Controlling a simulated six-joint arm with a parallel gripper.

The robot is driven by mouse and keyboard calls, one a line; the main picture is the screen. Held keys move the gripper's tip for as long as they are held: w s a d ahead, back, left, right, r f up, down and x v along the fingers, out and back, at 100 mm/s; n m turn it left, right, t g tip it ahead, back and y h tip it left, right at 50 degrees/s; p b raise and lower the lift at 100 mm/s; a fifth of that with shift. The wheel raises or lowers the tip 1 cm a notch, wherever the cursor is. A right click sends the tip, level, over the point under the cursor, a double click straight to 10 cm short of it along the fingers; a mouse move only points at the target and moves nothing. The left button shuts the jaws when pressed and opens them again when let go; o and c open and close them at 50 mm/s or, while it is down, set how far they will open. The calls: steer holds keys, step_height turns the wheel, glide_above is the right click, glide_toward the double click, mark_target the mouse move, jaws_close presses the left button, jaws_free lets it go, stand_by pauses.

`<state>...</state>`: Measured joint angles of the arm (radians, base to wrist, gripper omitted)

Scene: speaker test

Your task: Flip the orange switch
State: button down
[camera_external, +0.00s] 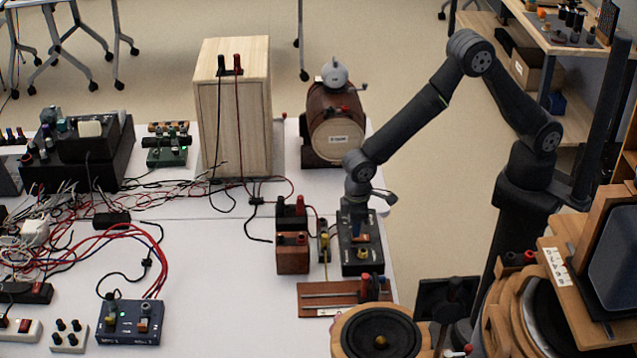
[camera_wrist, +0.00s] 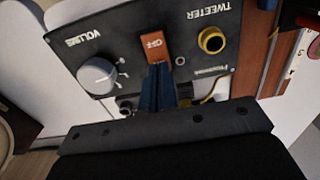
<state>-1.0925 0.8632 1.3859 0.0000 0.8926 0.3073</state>
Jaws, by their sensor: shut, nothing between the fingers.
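The orange switch (camera_wrist: 155,46) sits on a black panel box (camera_wrist: 118,42) with a grey volume knob (camera_wrist: 97,76) on one side and a brass-coloured jack (camera_wrist: 212,39) on the other. My gripper (camera_wrist: 158,68) is shut and empty, its tips at the near end of the switch; I cannot tell whether they touch it.
Small wooden terminal blocks (camera_external: 292,252) stand left of the black box. A slide-rail board (camera_external: 325,297) and a round speaker (camera_external: 378,334) lie in front. A wooden barrel-like speaker (camera_external: 336,138) and a tall wooden box (camera_external: 233,110) stand behind. Wires cover the table's left.

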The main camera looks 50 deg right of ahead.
steer(key=shift+f, duration=0.4)
steer(key=shift+r, duration=3.55)
step_height(320, 180, down, 7)
steer(key=shift+f, duration=0.1)
steer(key=shift+r, duration=0.2)
